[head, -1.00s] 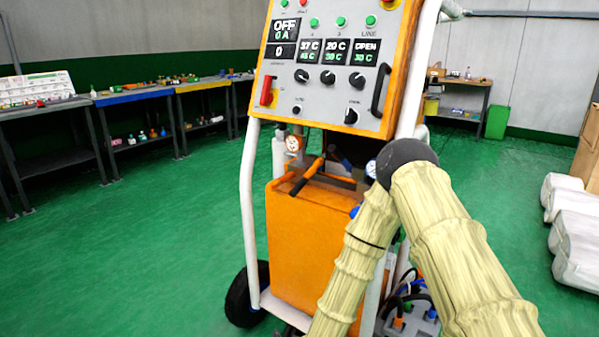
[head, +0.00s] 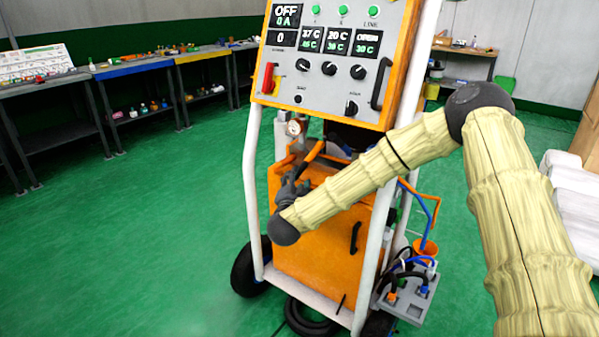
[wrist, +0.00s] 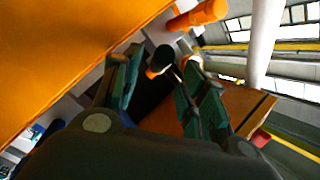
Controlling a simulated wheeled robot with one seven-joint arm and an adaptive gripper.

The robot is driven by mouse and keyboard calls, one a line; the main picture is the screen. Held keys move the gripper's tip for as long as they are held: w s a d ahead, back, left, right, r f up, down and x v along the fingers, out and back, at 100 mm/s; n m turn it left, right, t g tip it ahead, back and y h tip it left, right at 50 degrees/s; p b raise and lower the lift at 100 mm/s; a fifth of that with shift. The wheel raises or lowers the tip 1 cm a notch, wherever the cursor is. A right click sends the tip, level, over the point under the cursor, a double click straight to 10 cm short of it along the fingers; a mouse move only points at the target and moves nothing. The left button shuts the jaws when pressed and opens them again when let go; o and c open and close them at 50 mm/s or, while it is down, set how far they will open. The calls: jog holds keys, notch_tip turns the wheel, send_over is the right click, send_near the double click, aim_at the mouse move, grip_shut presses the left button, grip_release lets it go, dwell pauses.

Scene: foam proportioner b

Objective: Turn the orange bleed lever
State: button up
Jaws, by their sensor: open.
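The orange bleed lever (head: 314,152) shows in the head view below the control panel, slanting down to the left. Its lower end is hidden by my gripper (head: 291,186), which is right at it, over the orange cabinet. In the wrist view my gripper (wrist: 163,60) is open, its two green fingers apart. A black rounded end with a little orange beside it shows between or just beyond the fingertips; I cannot tell whether it touches them. An orange cylindrical piece (wrist: 198,15) lies past the fingertips; I cannot tell if it is part of the lever.
The control panel (head: 335,70) overhangs the lever, and a pressure gauge (head: 295,127) is close by. White frame posts (head: 252,190) flank the orange cabinet (head: 310,255). A grey block with hoses (head: 410,295) sits low at right. Green floor at left is clear.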

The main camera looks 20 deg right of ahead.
aim_at(299, 175)
jog(key=x, duration=0.6)
jog(key=shift+w+d, duration=0.1)
jog(key=shift+w, duration=0.1)
grip_shut()
